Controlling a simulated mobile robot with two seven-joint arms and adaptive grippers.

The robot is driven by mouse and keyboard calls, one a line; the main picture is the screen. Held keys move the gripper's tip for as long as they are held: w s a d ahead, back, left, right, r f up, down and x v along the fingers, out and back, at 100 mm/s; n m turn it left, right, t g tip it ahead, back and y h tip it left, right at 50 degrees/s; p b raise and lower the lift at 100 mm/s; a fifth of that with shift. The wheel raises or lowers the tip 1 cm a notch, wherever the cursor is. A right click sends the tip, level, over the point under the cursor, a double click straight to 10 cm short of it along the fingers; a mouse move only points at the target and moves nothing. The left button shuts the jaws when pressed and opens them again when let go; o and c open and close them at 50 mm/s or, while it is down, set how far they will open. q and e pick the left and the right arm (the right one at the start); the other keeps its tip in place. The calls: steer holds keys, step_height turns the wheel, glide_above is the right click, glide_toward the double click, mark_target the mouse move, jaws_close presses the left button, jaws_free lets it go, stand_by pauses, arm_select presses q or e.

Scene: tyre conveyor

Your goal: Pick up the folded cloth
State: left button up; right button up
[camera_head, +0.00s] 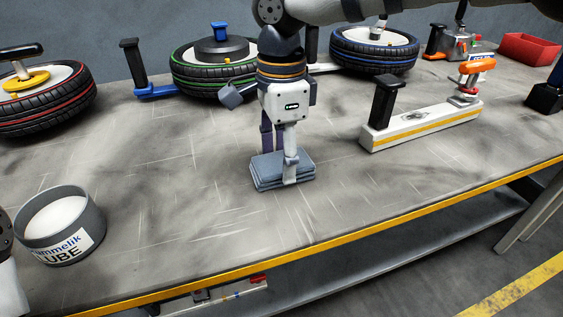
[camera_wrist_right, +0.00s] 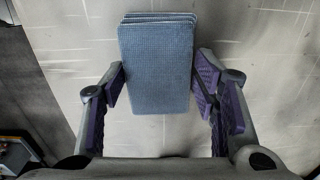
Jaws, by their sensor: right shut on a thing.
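The folded blue-grey cloth (camera_head: 268,174) is a flat, layered stack at the middle of the bench in the head view. In the right wrist view the cloth (camera_wrist_right: 156,62) lies lengthwise between my two finger pads. My right gripper (camera_head: 280,160) comes down from above with one finger on the near side of the cloth. It is shut on the cloth, with the pads at its two long sides in the wrist view (camera_wrist_right: 158,85). The cloth looks at or very near bench height; I cannot tell if it touches. My left gripper is not in view.
A grey lube tub (camera_head: 62,227) stands at the front left of the bench (camera_head: 180,220). Tyres with red (camera_head: 40,98), green (camera_head: 205,78) and blue (camera_head: 374,50) stripes lie at the back. A white bar tool (camera_head: 420,127) lies right; a red bin (camera_head: 529,49) stands far right.

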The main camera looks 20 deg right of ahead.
steer(key=shift+r, duration=0.4)
steer(key=r, duration=0.3)
steer(key=shift+s+d+r, duration=0.2)
steer(key=shift+s+r, duration=0.05)
steer(key=shift+r, duration=0.05)
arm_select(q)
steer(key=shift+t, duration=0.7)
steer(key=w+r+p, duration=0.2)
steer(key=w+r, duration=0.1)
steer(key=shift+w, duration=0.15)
arm_select(e)
steer(key=s+d+r, duration=0.8)
steer(key=s, duration=0.2)
steer(key=shift+d+r, duration=0.3)
steer(key=shift+d, duration=0.1)
